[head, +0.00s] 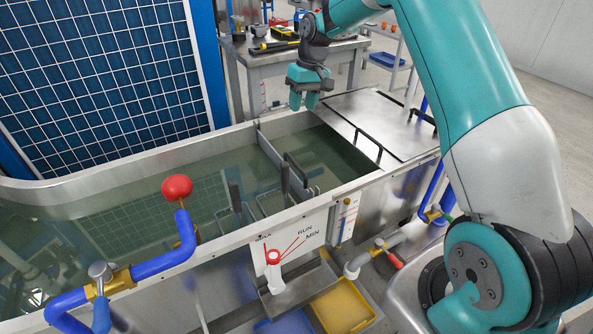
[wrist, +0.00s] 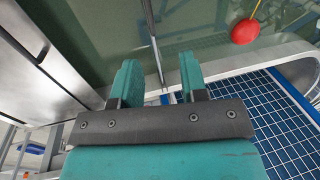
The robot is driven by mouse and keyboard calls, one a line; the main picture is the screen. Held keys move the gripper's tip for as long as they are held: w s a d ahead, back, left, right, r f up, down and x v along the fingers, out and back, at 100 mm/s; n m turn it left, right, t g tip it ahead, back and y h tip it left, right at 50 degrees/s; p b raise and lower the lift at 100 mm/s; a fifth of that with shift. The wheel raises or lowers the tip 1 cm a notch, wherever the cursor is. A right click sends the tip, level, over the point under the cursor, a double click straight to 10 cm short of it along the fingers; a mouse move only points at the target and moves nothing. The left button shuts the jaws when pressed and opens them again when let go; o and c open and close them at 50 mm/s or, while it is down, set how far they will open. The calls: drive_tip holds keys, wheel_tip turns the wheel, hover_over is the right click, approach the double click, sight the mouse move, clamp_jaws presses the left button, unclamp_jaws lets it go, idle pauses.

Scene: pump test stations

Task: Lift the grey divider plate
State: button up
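The grey divider plate (head: 268,149) stands upright across the water-filled tank, its thin top edge running from the back rim toward the front. In the wrist view, the plate (wrist: 152,38) shows nearly edge-on as a narrow strip, and its far end lies between my fingers in the picture. My gripper (head: 304,103) is open and empty. In the head view it hangs above and to the right of the plate's back end, near the tank's back rim. In the wrist view, the two teal fingers (wrist: 160,78) are wide apart, with no visible contact with the plate.
A steel cover (head: 385,122) with black handles closes the tank's right end. Dark upright handles (head: 285,178) stand near the plate's front end. A blue gridded panel (head: 100,75) stands behind the tank.

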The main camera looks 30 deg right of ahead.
sight(296, 163)
drive_tip(key=d+x, duration=0.1)
drive_tip(key=x, duration=0.5)
drive_tip(key=b+x, duration=0.1)
drive_tip(key=x, duration=0.6)
drive_tip(key=w+d+x, duration=0.1)
drive_tip(key=x, duration=0.5)
drive_tip(key=shift+d+f, duration=0.35)
drive_tip(key=shift+f, duration=0.1)
clamp_jaws()
